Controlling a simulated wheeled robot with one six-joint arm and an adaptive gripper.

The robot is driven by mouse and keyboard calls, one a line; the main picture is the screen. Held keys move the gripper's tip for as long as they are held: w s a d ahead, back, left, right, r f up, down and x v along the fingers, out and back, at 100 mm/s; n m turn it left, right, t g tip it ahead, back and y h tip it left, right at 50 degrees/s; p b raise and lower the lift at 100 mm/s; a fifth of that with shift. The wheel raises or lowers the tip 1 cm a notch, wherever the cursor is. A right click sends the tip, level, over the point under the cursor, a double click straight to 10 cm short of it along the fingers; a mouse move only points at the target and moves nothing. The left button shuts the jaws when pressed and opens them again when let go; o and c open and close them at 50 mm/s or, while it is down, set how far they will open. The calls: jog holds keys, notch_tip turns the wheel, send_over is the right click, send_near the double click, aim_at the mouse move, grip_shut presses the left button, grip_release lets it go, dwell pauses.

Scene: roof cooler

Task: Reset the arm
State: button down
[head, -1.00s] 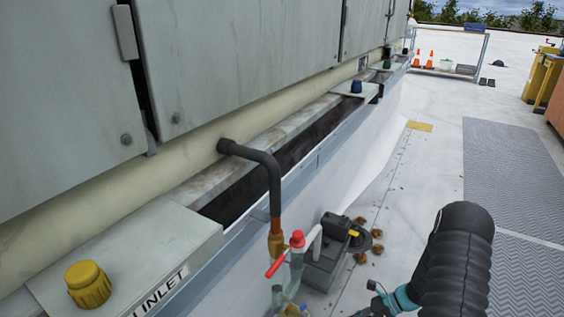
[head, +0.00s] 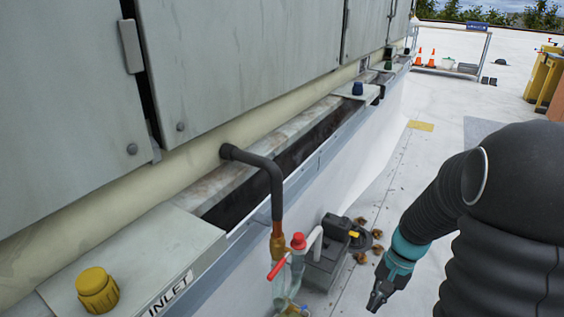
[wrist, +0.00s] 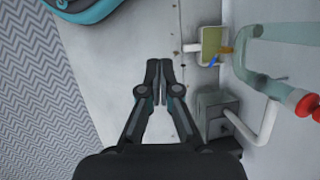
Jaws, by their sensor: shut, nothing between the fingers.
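My gripper (head: 377,299) is at the lower right of the head view, held over the pale roof and pointing down, to the right of the pipes. In the wrist view my gripper (wrist: 160,66) is shut, its two fingertips together with nothing between them. My dark, ribbed arm rises on the right of the head view and hides part of the roof and walkway there.
A red-handled valve (head: 277,268) on piping and a grey box (head: 322,266) stand left of my gripper. The cooler cabinet (head: 230,60) and its open trough (head: 300,150) run along the left. A yellow cap (head: 97,290) sits by the INLET label. Open roof lies beyond.

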jog(key=s+a+r+n+t+h+p, duration=0.1)
jog(key=s+a+r+n+t, duration=0.1)
jog(key=r, duration=0.6)
jog(key=s+a+r+n+t+h+p, duration=0.1)
jog(key=s+a+r+n+t, duration=0.1)
jog(key=s+r, duration=0.3)
jog(key=s+a+r+n+t+h+p, duration=0.1)
jog(key=s+a+r+n+t, duration=0.1)
jog(key=r, duration=0.9)
jog(key=shift+s+a+n+t+p, duration=0.2)
jog(key=shift+s+n+t+p, duration=0.25)
jog(key=shift+s+t, duration=0.55)
jog(key=shift+s, duration=0.25)
